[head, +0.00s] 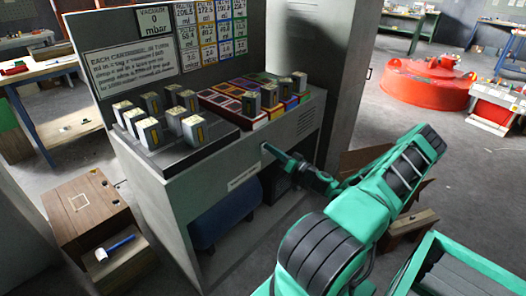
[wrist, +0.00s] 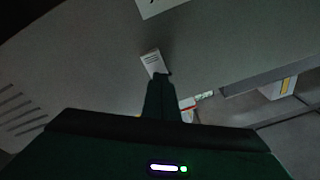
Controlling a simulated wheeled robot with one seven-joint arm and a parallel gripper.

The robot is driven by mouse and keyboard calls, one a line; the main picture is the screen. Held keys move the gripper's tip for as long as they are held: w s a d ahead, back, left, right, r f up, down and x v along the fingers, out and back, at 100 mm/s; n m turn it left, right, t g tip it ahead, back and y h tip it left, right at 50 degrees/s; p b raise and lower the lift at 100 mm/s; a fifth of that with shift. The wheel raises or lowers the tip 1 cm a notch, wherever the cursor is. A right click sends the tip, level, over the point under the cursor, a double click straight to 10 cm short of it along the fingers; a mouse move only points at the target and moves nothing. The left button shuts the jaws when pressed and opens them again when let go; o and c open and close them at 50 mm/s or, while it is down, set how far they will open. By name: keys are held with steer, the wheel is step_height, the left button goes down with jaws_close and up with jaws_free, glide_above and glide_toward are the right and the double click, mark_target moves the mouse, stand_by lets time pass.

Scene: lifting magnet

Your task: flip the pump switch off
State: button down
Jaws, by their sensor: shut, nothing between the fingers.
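The grey cabinet (head: 150,185) has a sloping front panel below its top. My gripper (head: 267,149) reaches this panel from the right, with its fingertips at or very close to the surface. In the wrist view my gripper (wrist: 160,80) is shut and empty. Its tips are beside the lower edge of a small white plate (wrist: 152,61) with faint print on the panel. I cannot tell whether they touch. No switch lever is clearly visible, so its position cannot be told; my fingers may hide it. A gauge sign (head: 154,20) above reads 0 mbar.
Several cartridge-like blocks (head: 150,133) stand on the cabinet's left top, and a coloured tray (head: 228,103) is at its right. A wooden box (head: 90,205) with a blue-handled mallet (head: 116,247) is at the left. A red round magnet (head: 428,85) lies at the back right.

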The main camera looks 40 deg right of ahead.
steer(key=s, duration=0.6)
steer(key=shift+s+d+f, duration=0.3)
steer(key=shift+s+f, duration=0.05)
steer(key=shift+f, duration=0.05)
stand_by(0.6)
steer(key=s+a+n+g+y, duration=0.2)
steer(key=a+n+g+y, duration=0.45)
steer(key=a+g, duration=0.9)
steer(key=s+a+r+m+g+h, duration=0.2)
steer(key=s+a+r+m+h, duration=0.2)
steer(key=s+r, duration=0.6)
steer(key=s+a+r+m+g+h, duration=0.2)
steer(key=s+a+r+m+h, duration=0.2)
steer(key=s+r, duration=0.7)
steer(key=shift+s+a+r, duration=0.25)
steer(key=shift+s+a, duration=0.45)
steer(key=shift+a, duration=0.3)
